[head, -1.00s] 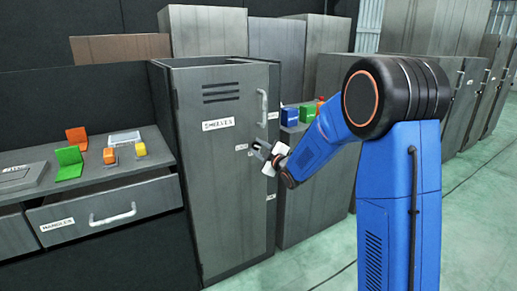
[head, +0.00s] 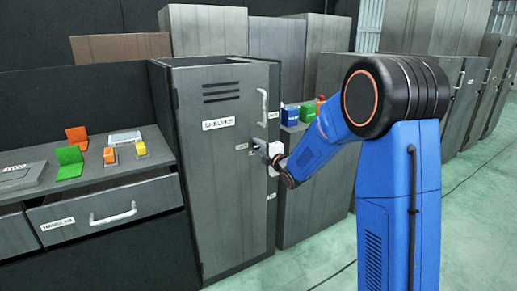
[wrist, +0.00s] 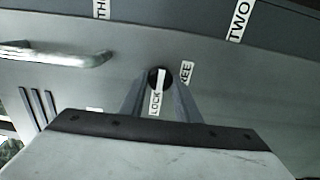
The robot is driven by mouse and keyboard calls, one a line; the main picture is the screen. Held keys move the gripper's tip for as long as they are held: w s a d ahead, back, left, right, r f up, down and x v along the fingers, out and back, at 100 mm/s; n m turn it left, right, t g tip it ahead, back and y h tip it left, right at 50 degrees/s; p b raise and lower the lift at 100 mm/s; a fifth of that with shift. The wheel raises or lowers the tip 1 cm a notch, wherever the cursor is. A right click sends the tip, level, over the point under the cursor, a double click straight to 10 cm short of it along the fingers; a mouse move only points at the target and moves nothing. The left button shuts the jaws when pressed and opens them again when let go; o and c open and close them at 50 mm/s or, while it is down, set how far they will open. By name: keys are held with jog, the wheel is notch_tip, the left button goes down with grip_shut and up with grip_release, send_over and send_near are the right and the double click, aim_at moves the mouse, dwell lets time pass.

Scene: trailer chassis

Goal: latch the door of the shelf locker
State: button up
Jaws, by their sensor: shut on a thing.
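The shelf locker door (head: 225,190) is a grey panel labelled SHELVES (head: 219,123), and it looks shut against the locker body. Its bar handle (head: 263,108) is at the upper right and also shows in the wrist view (wrist: 50,53). Below the handle is the latch knob (wrist: 160,74), a black disc with a pale bar, between LOCK (wrist: 154,103) and FREE (wrist: 187,73) labels. The bar lies roughly along the LOCK label's direction. My gripper (head: 259,147) is at the latch, its two fingers shut on the knob in the wrist view (wrist: 160,92). The fingers partly hide the knob.
An open drawer labelled HANDLES (head: 112,212) juts out left of the locker. A counter with orange and green brackets (head: 70,163) is above it. Blue and green boxes (head: 308,113) sit on a cabinet at right. The floor (head: 470,210) at right is clear.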

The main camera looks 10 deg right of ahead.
dwell(0.4)
jog(key=o, duration=1)
jog(key=v, duration=1.7)
jog(key=shift+s, duration=0.15)
